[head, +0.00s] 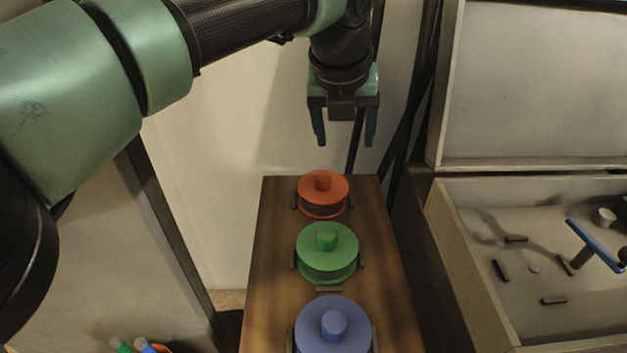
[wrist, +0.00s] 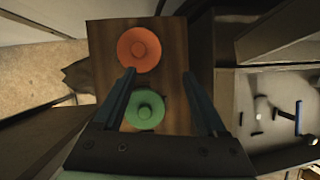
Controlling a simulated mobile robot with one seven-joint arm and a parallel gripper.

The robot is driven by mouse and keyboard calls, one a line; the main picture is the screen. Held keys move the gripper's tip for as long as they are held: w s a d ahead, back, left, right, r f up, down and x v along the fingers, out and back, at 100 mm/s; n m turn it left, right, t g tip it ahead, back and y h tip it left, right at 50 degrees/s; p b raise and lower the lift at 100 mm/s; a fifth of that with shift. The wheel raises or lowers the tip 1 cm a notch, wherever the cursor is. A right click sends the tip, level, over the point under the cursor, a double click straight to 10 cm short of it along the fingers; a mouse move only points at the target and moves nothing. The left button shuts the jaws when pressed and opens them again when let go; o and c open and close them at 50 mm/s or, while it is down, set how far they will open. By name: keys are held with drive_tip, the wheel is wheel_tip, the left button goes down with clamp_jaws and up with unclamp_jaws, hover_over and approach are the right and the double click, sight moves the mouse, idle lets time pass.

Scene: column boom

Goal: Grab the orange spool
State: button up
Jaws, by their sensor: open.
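The orange spool (head: 323,196) sits at the far end of a wooden board (head: 270,290), between small dark brackets. My gripper (head: 344,140) hangs above the far end of the board, fingers pointing down, open and empty. In the wrist view, my gripper (wrist: 158,72) spans the board with its two blue fingers. The fingers are apart from the orange spool.
A green spool (head: 327,255) and a blue spool (head: 333,328) stand in line nearer on the same board. The green spool shows between my fingers in the wrist view (wrist: 145,111). An open case (head: 440,215) with small parts and a blue-handled tool (head: 594,246) stands at the right.

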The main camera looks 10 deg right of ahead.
drive_tip(key=w+a+y, duration=0.1)
drive_tip(key=a, duration=0.3)
approach(324, 175)
drive_tip(key=shift+w+a+f+n, duration=0.1)
drive_tip(key=shift+f+n, duration=0.05)
drive_tip(key=shift+f, duration=0.45)
drive_tip(key=shift+w+f+n, duration=0.15)
drive_tip(key=shift+f, duration=0.45)
drive_tip(key=x, duration=0.6)
drive_tip(key=shift+f, duration=0.15)
clamp_jaws()
drive_tip(key=shift+w+d, duration=0.15)
drive_tip(key=shift+d, duration=0.1)
